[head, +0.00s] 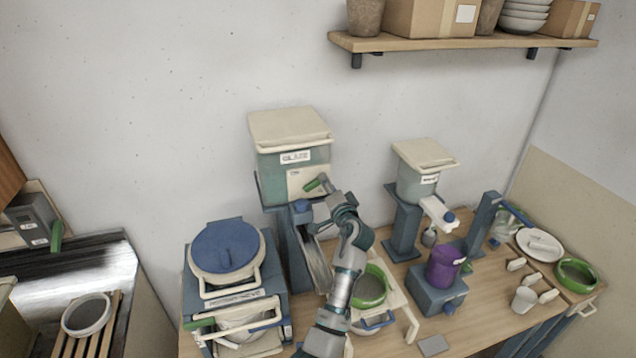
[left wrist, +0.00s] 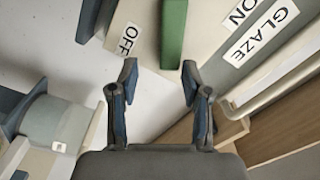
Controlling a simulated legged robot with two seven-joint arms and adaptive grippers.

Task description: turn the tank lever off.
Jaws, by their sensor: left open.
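The glaze tank (head: 280,160) has a pale lid and a GLAZE label, and stands on a blue stand at the back of the table. Its green lever (head: 315,184) sticks out low on the front. My left gripper (head: 328,192) is at the lever, partly hidden by its own wrist. In the left wrist view, the green lever (left wrist: 173,35) lies just beyond my open fingertips, closer to the right finger. The OFF label (left wrist: 130,38) is left of it and the ON label (left wrist: 242,12) right. I cannot tell whether finger and lever touch. My right gripper is not in view.
A blue-lidded bucket (head: 226,247) stands left of my arm, a green bowl (head: 370,287) just right of it. A smaller tank (head: 424,180) and a purple pot (head: 444,266) stand further right. A shelf (head: 460,43) hangs above. Another green-handled box (head: 33,220) is at far left.

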